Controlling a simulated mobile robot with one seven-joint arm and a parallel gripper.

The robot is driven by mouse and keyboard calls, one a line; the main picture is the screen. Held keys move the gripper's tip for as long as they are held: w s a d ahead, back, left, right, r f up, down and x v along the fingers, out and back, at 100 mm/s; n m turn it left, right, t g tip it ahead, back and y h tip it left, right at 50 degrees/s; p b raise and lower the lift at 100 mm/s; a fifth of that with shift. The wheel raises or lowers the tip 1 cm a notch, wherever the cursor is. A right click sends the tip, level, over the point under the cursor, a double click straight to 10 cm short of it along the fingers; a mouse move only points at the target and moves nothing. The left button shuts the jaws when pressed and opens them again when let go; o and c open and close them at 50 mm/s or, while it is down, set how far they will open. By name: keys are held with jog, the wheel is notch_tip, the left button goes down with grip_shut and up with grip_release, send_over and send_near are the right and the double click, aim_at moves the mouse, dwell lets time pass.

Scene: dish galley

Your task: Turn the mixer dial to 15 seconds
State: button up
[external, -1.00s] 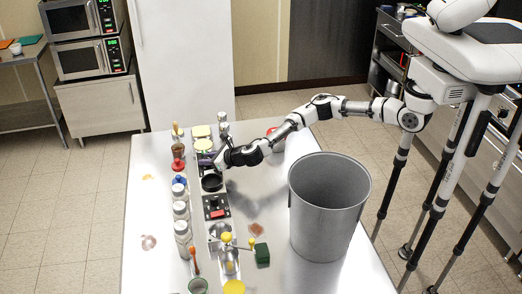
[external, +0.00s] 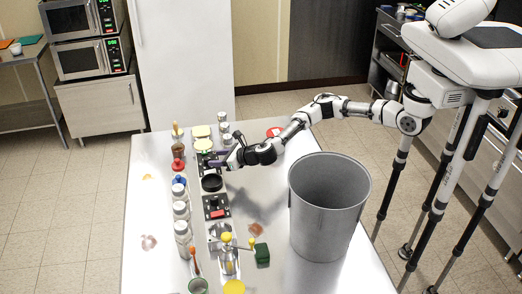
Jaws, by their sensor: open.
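My gripper (external: 214,158) is at the far part of the steel table, its two dark fingers apart and pointing left. It is over or beside a small dark panel (external: 204,160) in the row of equipment; I cannot tell whether they touch. The fingers partly cover this panel. Just nearer is a round black bowl-like part (external: 211,183), then a black unit with a red patch (external: 216,210). I cannot make out the mixer dial or its setting at this size.
Bottles with white caps (external: 181,211) line the left of the row. A tall grey bin (external: 327,210) stands on the right below my arm. A green block (external: 262,255) lies near the front. The table's left strip is mostly clear.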

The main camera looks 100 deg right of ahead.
jog(key=b+v, duration=0.2)
jog(key=v, duration=0.6)
notch_tip(320, 180, up, 9)
jog(key=m+g+y+b, duration=0.25)
jog(key=m+g, duration=0.25)
jog(key=m, duration=1.4)
send_over(207, 157)
jog(key=s+d, duration=0.1)
jog(key=s, duration=0.4)
jog(key=w+f+m+y+p, duration=0.1)
jog(key=f+m+y, duration=0.1)
jog(key=f, duration=0.2)
jog(key=w+f+m+g+y+p, duration=0.1)
jog(key=w+f+m+y, duration=0.1)
jog(key=f+m, duration=0.1)
jog(key=w+a+f+m+y+p, duration=0.1)
jog(key=f+m+y, duration=0.1)
jog(key=f, duration=0.4)
jog(key=shift+w+a+m+y, duration=0.1)
jog(key=shift+w+m+y, duration=0.2)
jog(key=shift+m, duration=0.4)
jog(key=shift+c, duration=0.2)
